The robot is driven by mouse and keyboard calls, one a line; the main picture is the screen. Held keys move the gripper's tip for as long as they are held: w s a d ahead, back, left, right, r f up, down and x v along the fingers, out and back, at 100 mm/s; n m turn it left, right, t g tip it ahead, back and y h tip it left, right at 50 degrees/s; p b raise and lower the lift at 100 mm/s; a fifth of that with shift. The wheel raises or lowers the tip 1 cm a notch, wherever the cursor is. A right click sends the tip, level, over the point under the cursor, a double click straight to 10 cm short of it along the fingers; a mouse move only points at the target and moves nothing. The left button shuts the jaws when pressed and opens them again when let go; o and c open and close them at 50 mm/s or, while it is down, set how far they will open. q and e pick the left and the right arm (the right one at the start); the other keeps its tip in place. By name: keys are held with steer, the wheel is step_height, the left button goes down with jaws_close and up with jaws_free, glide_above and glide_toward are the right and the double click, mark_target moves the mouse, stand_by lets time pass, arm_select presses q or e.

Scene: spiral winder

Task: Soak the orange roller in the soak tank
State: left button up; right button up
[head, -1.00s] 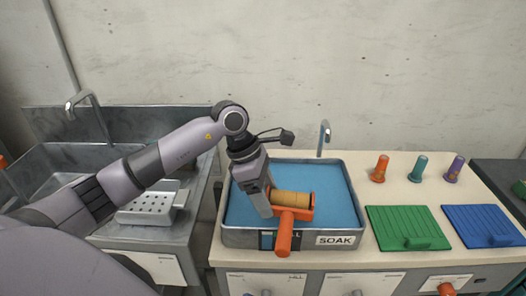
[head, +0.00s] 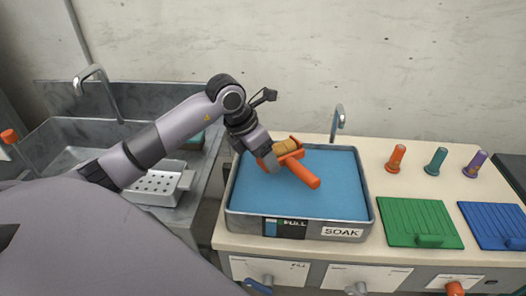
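The orange roller (head: 305,175) has an orange frame and handle and a tan cylinder (head: 287,146). It is over the blue-filled soak tank (head: 228,207), a grey tray labelled SOAK, towards its back left. Its handle points towards the lower right. My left gripper (head: 270,160) is at the roller's left side and appears shut on its frame; the fingertips are partly hidden. I cannot tell whether the cylinder touches the blue surface. My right gripper is not in view.
A faucet (head: 338,122) stands behind the tank. Orange, teal and purple bottles (head: 396,158) (head: 436,161) (head: 474,164) stand on the counter to the right. Green (head: 415,212) and blue (head: 490,218) ribbed plates lie before them. A sink with a perforated tray (head: 160,184) is left.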

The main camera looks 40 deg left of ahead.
arm_select(q)
step_height(320, 180, down, 10)
steer(key=b, duration=0.7)
stand_by(5.6)
step_height(320, 180, up, 12)
steer(key=p, duration=0.8)
